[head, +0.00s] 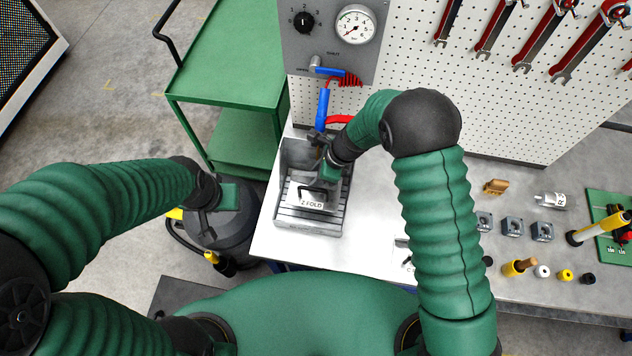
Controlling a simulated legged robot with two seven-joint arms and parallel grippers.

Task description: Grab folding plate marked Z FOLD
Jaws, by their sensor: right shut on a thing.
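The plate marked Z FOLD (311,203) is a pale piece with black lettering. It sits at the front part of a grey metal bin (310,226) with a slatted bottom, on the white bench top. My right gripper (322,186) reaches down into the bin from above and is shut on the plate; its fingertips are partly hidden by the wrist. I cannot tell whether the plate is lifted off the slats. My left gripper (228,196) is to the left of the bench, over a dark round canister; its jaws are too unclear to read.
A blue-handled tool (322,108) and red coiled hose are behind the bin, below a gauge panel (335,40). A green cart (232,60) stands at the left back. Wrenches hang on the pegboard (500,110). Small grey blocks (513,228) and fittings lie on the right bench.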

